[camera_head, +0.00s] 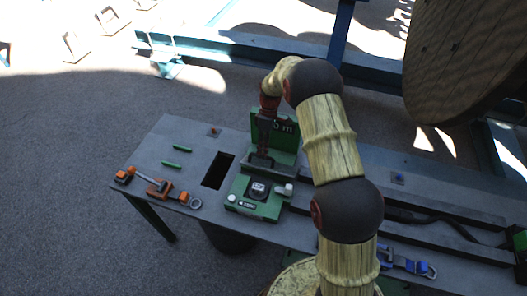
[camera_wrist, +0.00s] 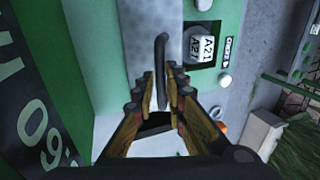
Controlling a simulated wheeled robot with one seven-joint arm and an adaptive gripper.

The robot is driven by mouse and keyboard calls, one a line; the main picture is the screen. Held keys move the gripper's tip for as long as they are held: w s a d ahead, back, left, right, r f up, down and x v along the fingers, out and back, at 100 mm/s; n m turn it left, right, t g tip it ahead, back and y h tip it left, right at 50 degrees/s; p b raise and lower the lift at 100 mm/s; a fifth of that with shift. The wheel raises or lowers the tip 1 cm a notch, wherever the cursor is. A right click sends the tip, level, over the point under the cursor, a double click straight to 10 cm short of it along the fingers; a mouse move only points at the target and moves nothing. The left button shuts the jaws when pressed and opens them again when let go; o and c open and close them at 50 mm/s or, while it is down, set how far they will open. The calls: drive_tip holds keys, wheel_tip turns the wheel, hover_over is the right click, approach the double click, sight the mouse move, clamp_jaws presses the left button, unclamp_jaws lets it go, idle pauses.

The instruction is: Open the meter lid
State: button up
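The handle looks free of both fingers. The lid looks down.
The bench (camera_head: 165,140) has a rectangular opening (camera_head: 218,170) left of the meter. Orange-and-grey tools (camera_head: 158,187) and green rods (camera_head: 177,165) lie further left. A blue buckle strap (camera_head: 408,262) lies at right. A large wooden reel (camera_head: 465,60) stands at upper right.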

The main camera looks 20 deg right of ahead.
drive_tip(key=o, duration=0.3)
drive_tip(key=v, duration=1.2)
